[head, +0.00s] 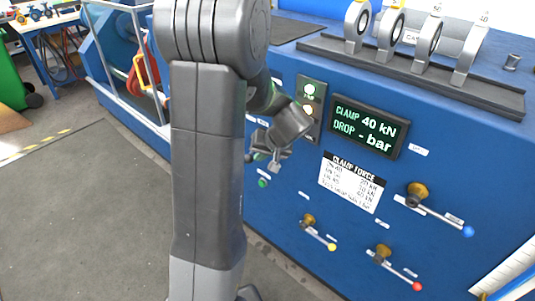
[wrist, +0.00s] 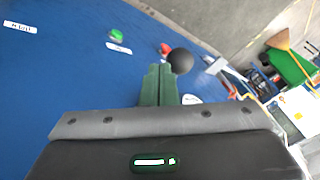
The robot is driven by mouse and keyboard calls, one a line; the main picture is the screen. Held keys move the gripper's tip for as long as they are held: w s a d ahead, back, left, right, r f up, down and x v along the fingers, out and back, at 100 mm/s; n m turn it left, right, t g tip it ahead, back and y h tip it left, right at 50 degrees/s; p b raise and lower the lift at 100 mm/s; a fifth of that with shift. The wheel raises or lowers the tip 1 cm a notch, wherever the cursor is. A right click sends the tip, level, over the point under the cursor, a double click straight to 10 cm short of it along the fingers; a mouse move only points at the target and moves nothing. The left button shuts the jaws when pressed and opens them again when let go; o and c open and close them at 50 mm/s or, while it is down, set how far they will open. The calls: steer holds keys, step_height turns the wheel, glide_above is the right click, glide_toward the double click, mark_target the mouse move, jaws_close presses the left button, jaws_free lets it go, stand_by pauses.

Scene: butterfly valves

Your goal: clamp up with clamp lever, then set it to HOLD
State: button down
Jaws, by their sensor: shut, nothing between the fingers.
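My gripper (wrist: 158,70) is shut and empty, its green fingers together in the wrist view. A black ball knob (wrist: 181,61) shows right beside the fingertips; I cannot tell whether they touch. In the head view my gripper (head: 274,160) is in front of the blue panel, left of the display, partly hidden by my arm. The display (head: 363,127) reads CLAMP 40 kN and DROP - bar. Levers with a yellow knob (head: 331,247), a red knob (head: 416,286) and a blue knob (head: 467,231) are on the panel. Their labels are too small to read.
A CLAMP FORCE card (head: 351,183) is below the display. A green button (wrist: 117,34) and a red part (wrist: 165,48) are near my gripper. Several valve discs (head: 427,42) stand in a rack on top. Floor is open at left.

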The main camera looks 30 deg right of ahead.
stand_by(0.3)
steer(key=a+m, duration=0.1)
steer(key=w+a+m+h, duration=0.1)
steer(key=a+m+h, duration=0.1)
steer(key=shift+w, duration=0.3)
steer(key=shift+w+a+m, duration=0.4)
steer(key=shift+w+a, duration=0.25)
steer(key=shift+w, duration=0.05)
